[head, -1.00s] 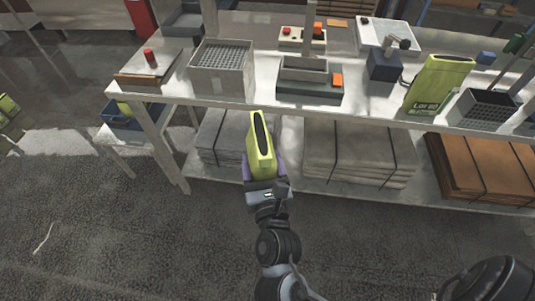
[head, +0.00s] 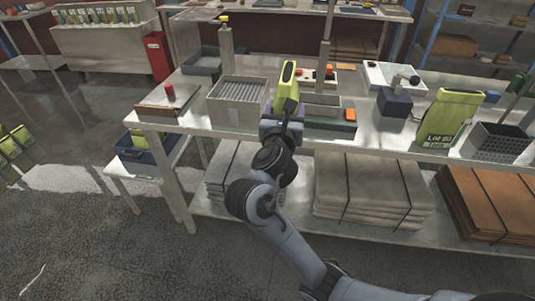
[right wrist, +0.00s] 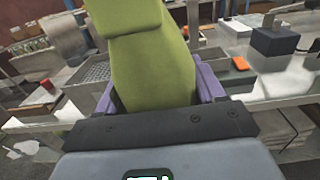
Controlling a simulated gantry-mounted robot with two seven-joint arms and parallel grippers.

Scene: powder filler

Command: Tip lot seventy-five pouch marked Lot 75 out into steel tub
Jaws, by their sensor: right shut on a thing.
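My right gripper (head: 283,116) is shut on a lime-green pouch (head: 286,84), held upright at the table's front edge. In the right wrist view the purple fingers (right wrist: 158,92) clasp the pouch (right wrist: 150,62) from both sides, and its top folds toward the camera. Its lot label is not visible. A grey open tub (head: 322,101), which looks like the steel tub, stands just right of and behind the pouch, partly hidden by pouch and gripper. I cannot tell whether the pouch is over it. My left gripper is not in view.
A ribbed grey bin (head: 236,112) stands left of the pouch. A second green pouch (head: 446,122), apparently marked Lot 80, stands right, next to a dark perforated crate (head: 492,145).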

